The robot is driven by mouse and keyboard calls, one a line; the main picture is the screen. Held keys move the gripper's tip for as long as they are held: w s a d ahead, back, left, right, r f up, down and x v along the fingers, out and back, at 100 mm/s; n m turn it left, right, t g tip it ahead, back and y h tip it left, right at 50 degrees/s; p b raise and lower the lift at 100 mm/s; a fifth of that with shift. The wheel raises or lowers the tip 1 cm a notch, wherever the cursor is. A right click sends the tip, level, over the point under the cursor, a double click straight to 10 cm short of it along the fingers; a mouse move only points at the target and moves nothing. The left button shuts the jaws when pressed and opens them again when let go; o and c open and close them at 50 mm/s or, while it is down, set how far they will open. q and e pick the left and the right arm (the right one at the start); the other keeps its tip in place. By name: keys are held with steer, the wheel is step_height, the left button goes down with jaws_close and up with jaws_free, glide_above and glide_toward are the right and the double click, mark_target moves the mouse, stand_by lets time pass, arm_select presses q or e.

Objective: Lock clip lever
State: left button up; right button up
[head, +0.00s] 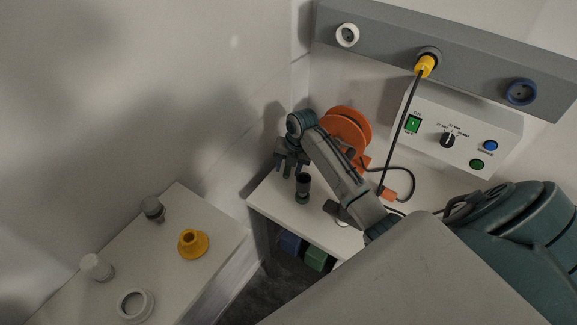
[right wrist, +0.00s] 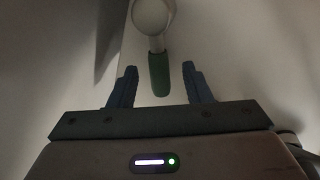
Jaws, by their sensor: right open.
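A green-gripped lever (right wrist: 159,75) with a pale round end (right wrist: 152,16) shows in the right wrist view. I take it to be the clip lever. Its green end points towards my right gripper (right wrist: 158,88) and lies between the two fingers, apart from both. In the head view my right gripper (head: 292,171) is over the left part of the white bench, its fingers open and empty, beside a dark upright cylinder (head: 303,184) with a green lower part. Whether the lever belongs to that cylinder I cannot tell. My left gripper is not in view.
An orange reel (head: 347,128) stands behind my right arm. A control box (head: 462,130) and grey rail (head: 470,62) with a yellow plug (head: 425,66) and hanging cable are at the back. A left table (head: 190,275) holds a yellow funnel-like piece (head: 193,244) and several fittings.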

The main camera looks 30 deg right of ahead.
steer(key=shift+c, duration=0.2)
jaws_close()
steer(key=m+p, duration=0.1)
steer(key=p, duration=0.1)
steer(key=w+a+m+p, duration=0.1)
steer(key=m, duration=0.1)
steer(key=shift+a+r+p, duration=0.1)
steer(key=shift+r+p, duration=0.25)
steer(key=shift+r, duration=0.05)
steer(key=shift+w+a+f+m+h+p, duration=0.15)
steer(key=shift+w+m+h+p, duration=0.35)
steer(key=shift+m, duration=0.3)
steer(key=shift+f+m, duration=0.15)
steer(key=shift+m, duration=0.15)
steer(key=shift+o, duration=0.2)
jaws_free()
